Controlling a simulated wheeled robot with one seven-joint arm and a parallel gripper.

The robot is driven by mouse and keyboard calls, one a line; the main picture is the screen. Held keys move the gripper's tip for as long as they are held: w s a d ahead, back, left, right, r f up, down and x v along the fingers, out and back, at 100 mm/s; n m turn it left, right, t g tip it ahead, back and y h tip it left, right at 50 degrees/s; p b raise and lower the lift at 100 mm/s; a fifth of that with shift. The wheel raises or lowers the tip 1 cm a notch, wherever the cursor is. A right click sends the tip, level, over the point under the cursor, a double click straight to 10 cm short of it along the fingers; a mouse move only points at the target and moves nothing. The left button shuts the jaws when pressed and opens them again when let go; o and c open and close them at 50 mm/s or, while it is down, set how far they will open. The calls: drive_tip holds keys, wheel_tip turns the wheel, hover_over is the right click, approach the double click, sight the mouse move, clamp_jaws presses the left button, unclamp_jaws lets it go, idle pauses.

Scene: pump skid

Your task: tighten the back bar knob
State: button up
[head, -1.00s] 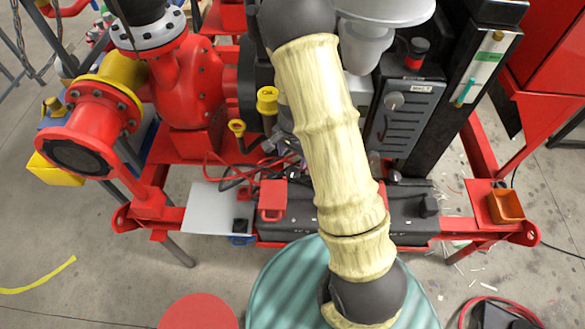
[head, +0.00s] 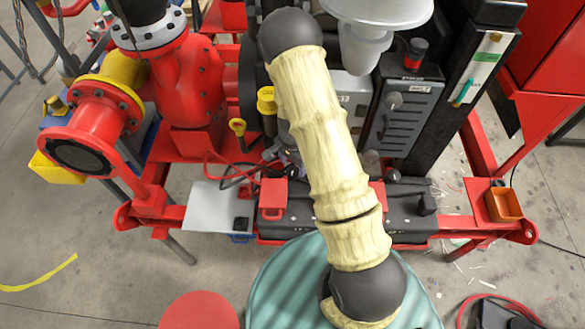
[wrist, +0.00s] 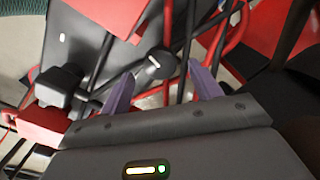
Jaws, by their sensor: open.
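In the wrist view a dark round knob with a pale mark (wrist: 155,65) lies beyond and between the fingertips, near dark rods. It may be the back bar knob; I cannot be sure. My gripper (wrist: 160,84) has its two purple fingers spread, with nothing between them that I can see held. The fingers look apart from the knob, though the depth is unclear. In the head view my arm covers the middle of the skid and hides most of the gripper and any knob behind it.
A blocky black knob (wrist: 62,88) stands on a red part at left in the wrist view. In the head view are a black case (head: 405,205), a grey control panel (head: 405,115), a red pump (head: 190,85) and an orange bin (head: 503,205). Cables crowd the middle.

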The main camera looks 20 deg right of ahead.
sight(293, 171)
drive_tip(key=shift+f, duration=1.7)
drive_tip(key=c, duration=1)
drive_tip(key=shift+n, duration=0.5)
drive_tip(key=o, duration=1)
